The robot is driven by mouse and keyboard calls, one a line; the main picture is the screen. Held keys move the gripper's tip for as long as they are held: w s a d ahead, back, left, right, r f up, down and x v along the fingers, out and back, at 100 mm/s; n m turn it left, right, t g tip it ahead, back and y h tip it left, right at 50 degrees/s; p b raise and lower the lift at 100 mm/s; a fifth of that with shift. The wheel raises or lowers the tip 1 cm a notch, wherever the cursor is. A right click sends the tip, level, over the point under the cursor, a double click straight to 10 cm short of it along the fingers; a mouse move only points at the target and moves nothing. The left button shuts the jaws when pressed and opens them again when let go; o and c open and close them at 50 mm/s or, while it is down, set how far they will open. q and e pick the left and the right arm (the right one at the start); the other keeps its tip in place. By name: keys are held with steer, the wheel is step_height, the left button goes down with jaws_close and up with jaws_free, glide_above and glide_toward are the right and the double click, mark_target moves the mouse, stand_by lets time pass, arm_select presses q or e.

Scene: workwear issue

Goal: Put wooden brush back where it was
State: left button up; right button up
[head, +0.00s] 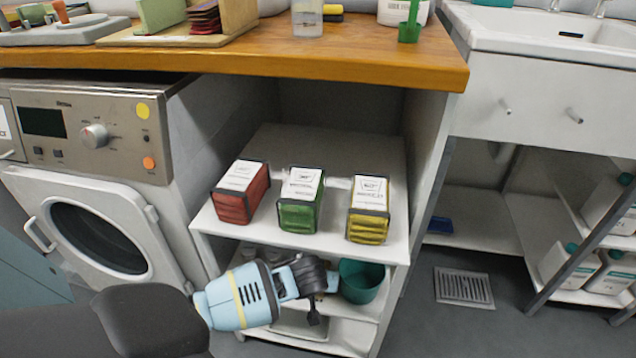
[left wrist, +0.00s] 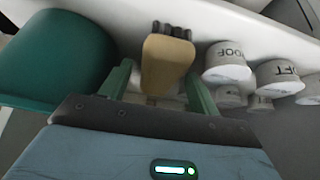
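The wooden brush (left wrist: 166,62), a tan block with dark bristles at its far end, shows in the left wrist view between the fingers of my left gripper (left wrist: 160,75). The fingers are apart; the right one is close to or against the brush, and a narrow gap shows at the left one. In the head view my left gripper (head: 324,283) is at the lower shelf, just left of a teal pot (head: 361,280), and largely covers the brush. The teal pot also shows in the left wrist view (left wrist: 55,60). My right gripper is not in view.
White cylinders (left wrist: 226,62) with dark lettering stand right of the brush. Red (head: 240,192), green (head: 301,200) and yellow (head: 369,210) boxes stand on the shelf above. A washing machine (head: 95,130) is at left. The floor around the drain (head: 464,287) is clear.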

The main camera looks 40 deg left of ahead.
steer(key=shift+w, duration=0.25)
arm_select(q)
steer(key=shift+r, duration=0.2)
steer(key=p+v, duration=0.3)
steer(key=v, duration=0.3)
steer(key=shift+r, duration=0.15)
steer(key=shift+s+d+r+p, duration=0.2)
steer(key=shift+s+r+p, duration=0.1)
steer(key=shift+r+p, duration=0.15)
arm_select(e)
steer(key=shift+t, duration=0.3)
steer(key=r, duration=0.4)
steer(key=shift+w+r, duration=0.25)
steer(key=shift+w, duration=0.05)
